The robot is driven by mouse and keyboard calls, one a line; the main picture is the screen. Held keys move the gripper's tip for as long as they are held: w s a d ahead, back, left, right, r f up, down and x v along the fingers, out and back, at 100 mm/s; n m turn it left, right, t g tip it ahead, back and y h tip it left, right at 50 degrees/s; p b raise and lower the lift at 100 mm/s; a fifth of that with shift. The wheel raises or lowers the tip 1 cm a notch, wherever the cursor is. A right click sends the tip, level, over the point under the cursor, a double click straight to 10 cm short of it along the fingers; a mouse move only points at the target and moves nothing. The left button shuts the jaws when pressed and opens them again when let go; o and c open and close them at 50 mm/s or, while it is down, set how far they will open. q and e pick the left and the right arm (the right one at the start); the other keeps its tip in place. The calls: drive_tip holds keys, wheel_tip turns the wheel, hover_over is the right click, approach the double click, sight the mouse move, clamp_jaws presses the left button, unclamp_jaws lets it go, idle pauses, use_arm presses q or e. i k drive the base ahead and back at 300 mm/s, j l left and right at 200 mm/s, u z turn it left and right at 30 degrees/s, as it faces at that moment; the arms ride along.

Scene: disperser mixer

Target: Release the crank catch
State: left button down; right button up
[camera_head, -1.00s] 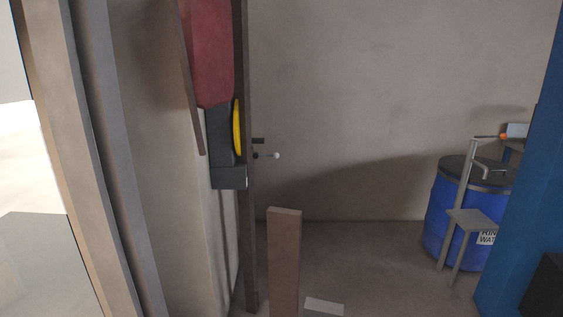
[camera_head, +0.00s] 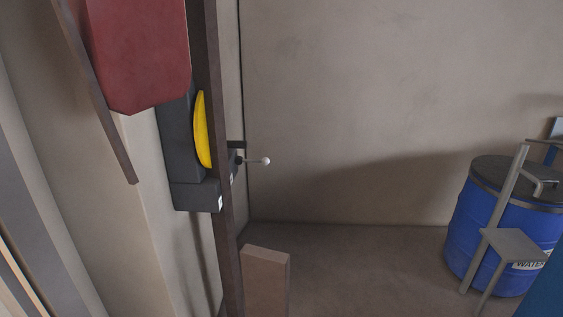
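A dark box-shaped unit (camera_head: 178,135) is mounted at the brown upright post (camera_head: 226,215) left of the middle. A yellow curved part (camera_head: 202,130), seen nearly edge-on, sits on this unit. A small thin lever with a white ball knob (camera_head: 265,161) sticks out to the right from behind the post. A short dark bar (camera_head: 238,144) sits just above it. I cannot tell which of these parts is the crank catch or whether it is engaged. The post hides part of the mechanism. Neither of my grippers is in view.
A dark red panel (camera_head: 138,55) hangs above the unit, with a slanted brown bar (camera_head: 98,100) beside it. A short brown post (camera_head: 265,280) stands on the floor below. A blue barrel (camera_head: 475,225) and a grey stand (camera_head: 510,243) are at right. The floor between is clear.

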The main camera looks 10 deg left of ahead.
sight(239, 160)
drive_tip(key=i+z, duration=0.25)
drive_tip(key=i, duration=1.35)
